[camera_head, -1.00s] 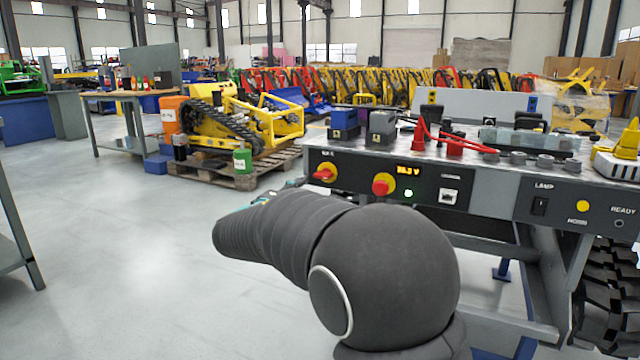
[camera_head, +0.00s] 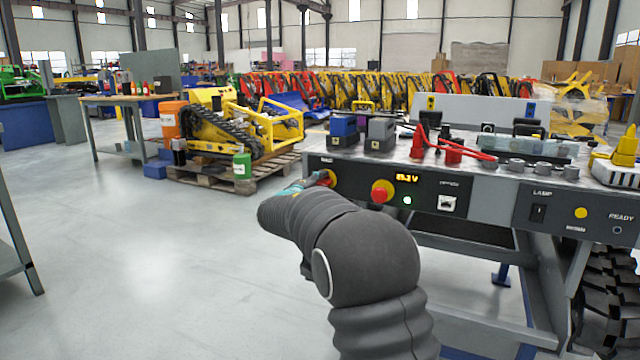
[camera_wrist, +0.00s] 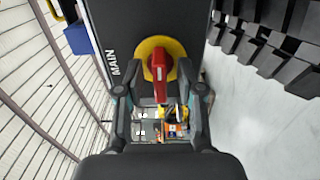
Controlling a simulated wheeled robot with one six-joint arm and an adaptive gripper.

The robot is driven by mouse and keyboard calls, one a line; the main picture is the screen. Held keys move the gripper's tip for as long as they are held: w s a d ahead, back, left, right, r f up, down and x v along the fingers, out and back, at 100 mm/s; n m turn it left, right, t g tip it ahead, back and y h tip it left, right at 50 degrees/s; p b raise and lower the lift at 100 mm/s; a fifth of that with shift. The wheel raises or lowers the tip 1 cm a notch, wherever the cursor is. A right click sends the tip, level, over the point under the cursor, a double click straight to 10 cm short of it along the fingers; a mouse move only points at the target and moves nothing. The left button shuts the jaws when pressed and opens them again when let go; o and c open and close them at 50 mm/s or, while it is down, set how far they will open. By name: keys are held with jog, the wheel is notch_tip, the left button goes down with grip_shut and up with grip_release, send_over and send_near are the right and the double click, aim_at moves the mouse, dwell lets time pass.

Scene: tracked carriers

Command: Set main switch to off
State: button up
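The main switch (camera_head: 328,178) is a red rotary handle on a yellow disc at the left end of the dark control panel (camera_head: 480,192). In the wrist view the switch (camera_wrist: 158,68) sits beside the label "MAIN". Its handle points down in that picture, parallel to the lettering. My gripper (camera_wrist: 161,82) is open, with one finger on each side of the handle. Small gaps seem to show between fingers and handle; contact is unclear. In the head view my gripper (camera_head: 308,186) reaches the switch from the left, and my arm hides part of it.
A red knob on yellow (camera_head: 381,191) sits just right of the switch, beside a lit voltage display (camera_head: 407,178) and a green light (camera_head: 407,201). Batteries and red clamps stand on the bench above.

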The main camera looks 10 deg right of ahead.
jog(key=shift+w, duration=0.1)
grip_shut()
jog(key=shift+n, duration=0.3)
jog(key=n, duration=0.3)
jog(key=n+p, duration=0.1)
jog(key=n, duration=0.4)
jog(key=shift+r, duration=0.1)
jog(key=n+p, duration=0.2)
jog(key=n, duration=0.2)
jog(key=shift+r+n, duration=0.1)
jog(key=shift+n, duration=0.2)
jog(key=shift+n+p, duration=1.75)
jog(key=shift+n, duration=0.55)
